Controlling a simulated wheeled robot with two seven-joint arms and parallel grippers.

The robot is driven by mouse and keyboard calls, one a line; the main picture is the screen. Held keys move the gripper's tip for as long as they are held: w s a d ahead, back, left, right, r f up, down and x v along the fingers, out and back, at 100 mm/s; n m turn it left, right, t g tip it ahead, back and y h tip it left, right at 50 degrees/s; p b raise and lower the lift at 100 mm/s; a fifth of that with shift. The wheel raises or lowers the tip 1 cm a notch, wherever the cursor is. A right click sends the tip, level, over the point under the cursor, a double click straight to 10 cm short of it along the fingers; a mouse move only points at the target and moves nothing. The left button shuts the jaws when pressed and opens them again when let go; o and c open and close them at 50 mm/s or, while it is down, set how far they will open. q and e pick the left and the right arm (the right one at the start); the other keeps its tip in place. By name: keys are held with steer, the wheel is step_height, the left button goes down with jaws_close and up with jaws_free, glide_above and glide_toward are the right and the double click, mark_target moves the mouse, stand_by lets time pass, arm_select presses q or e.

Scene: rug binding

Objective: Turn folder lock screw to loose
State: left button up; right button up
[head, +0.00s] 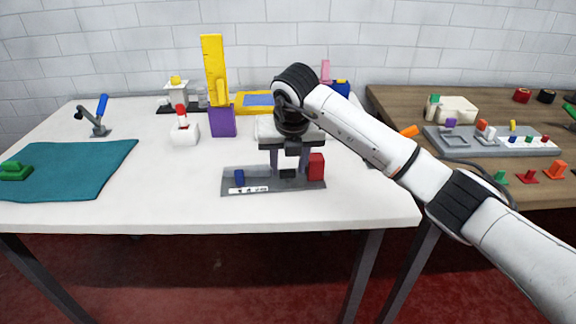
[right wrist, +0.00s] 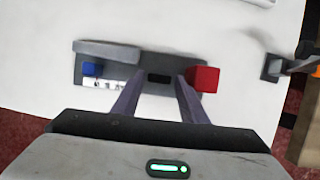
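A grey base plate (head: 258,188) lies near the front edge of the white table. It carries a small blue knob (head: 239,177) at its left, a white label strip (head: 248,189), a dark block or slot (head: 288,174) and a red block (head: 316,166) at its right. Which part is the folder lock screw I cannot tell. My right gripper (head: 288,166) points down over the plate with its fingers apart. In the right wrist view the fingers (right wrist: 160,82) straddle the dark piece, with nothing held. The right finger is close beside the red block (right wrist: 204,79); contact is unclear. My left gripper is not in view.
A teal cloth (head: 95,165) with a green piece lies at left. A blue-handled lever (head: 101,110), a white block with a red top (head: 185,132) and a purple-and-yellow upright (head: 222,120) stand farther back. A wooden table (head: 470,98) with a grey tray is at right. The front-left middle is clear.

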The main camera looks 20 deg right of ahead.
steer(key=shift+w+f, duration=0.2)
steer(key=shift+f, duration=0.3)
steer(key=shift+c, duration=0.3)
steer(key=c, duration=0.7)
